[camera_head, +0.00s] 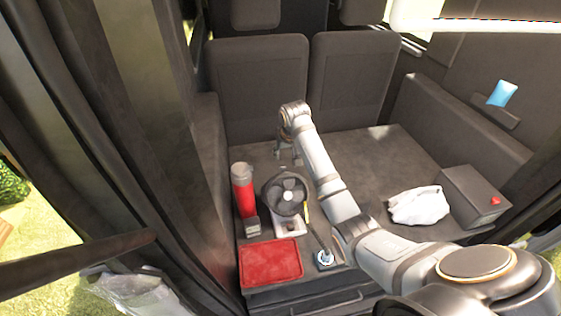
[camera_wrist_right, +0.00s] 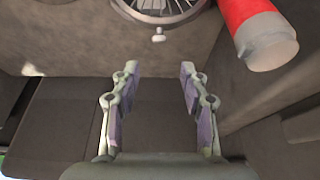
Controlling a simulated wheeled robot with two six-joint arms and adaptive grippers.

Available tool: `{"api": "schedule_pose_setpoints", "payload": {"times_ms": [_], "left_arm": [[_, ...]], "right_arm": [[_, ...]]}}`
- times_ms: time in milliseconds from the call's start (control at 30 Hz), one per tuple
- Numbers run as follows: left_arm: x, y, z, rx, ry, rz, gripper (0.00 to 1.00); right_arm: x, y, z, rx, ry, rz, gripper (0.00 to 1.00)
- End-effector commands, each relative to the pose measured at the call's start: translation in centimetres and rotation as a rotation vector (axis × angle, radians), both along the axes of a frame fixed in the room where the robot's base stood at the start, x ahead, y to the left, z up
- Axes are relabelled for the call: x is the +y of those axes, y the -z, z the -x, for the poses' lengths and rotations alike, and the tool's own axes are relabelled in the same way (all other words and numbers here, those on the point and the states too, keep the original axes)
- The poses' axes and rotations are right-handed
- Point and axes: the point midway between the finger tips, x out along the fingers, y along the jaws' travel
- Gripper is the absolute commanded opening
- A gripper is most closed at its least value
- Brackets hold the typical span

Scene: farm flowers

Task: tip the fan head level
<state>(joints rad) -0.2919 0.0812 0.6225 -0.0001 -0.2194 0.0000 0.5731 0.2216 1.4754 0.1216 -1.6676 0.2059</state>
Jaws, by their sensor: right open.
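The fan has a round dark head (camera_head: 285,193) on a pale base (camera_head: 289,227), standing on the dark table. Its grille (camera_wrist_right: 165,8) shows cut off at the top of the right wrist view, with a small pale knob (camera_wrist_right: 158,36) on it. My right gripper (camera_head: 288,158) is behind the fan head, apart from it. In the right wrist view my right gripper (camera_wrist_right: 157,75) is open, with nothing between its fingers. My left gripper is not in view.
A red bottle (camera_head: 244,190) stands left of the fan, close to it. A red tray (camera_head: 270,263) lies in front. A white cloth (camera_head: 419,205) and a dark box with a red button (camera_head: 495,200) are at right. Seats (camera_head: 262,85) stand behind the table.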

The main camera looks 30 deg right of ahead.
Motion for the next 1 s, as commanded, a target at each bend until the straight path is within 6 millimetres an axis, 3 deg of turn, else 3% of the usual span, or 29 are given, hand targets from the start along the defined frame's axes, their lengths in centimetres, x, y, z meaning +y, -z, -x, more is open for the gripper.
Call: {"api": "schedule_pose_setpoints", "payload": {"times_ms": [100, 233, 367, 500, 633, 900, 1000], "left_arm": [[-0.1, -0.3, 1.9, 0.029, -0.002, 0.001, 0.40], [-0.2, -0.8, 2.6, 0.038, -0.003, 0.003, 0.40], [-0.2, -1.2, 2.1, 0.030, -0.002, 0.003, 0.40], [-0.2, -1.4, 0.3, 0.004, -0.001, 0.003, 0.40], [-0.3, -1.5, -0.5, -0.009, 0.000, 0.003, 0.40], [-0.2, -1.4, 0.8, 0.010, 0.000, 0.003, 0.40], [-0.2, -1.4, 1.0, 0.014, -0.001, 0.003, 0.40]], "right_arm": [[-0.1, 1.2, -0.4, 0.004, 0.000, -0.001, 0.45], [-0.3, 3.7, -1.4, 0.005, 0.000, -0.002, 0.45], [-0.6, 6.4, -2.5, 0.004, -0.001, -0.001, 0.45], [-0.8, 8.5, -3.3, 0.001, -0.001, 0.000, 0.45], [-0.9, 9.4, -3.6, 0.000, -0.001, -0.001, 0.45], [-0.9, 9.6, -3.7, -0.001, -0.001, 0.000, 0.45], [-0.9, 9.6, -3.7, -0.001, -0.001, 0.000, 0.34]]}}
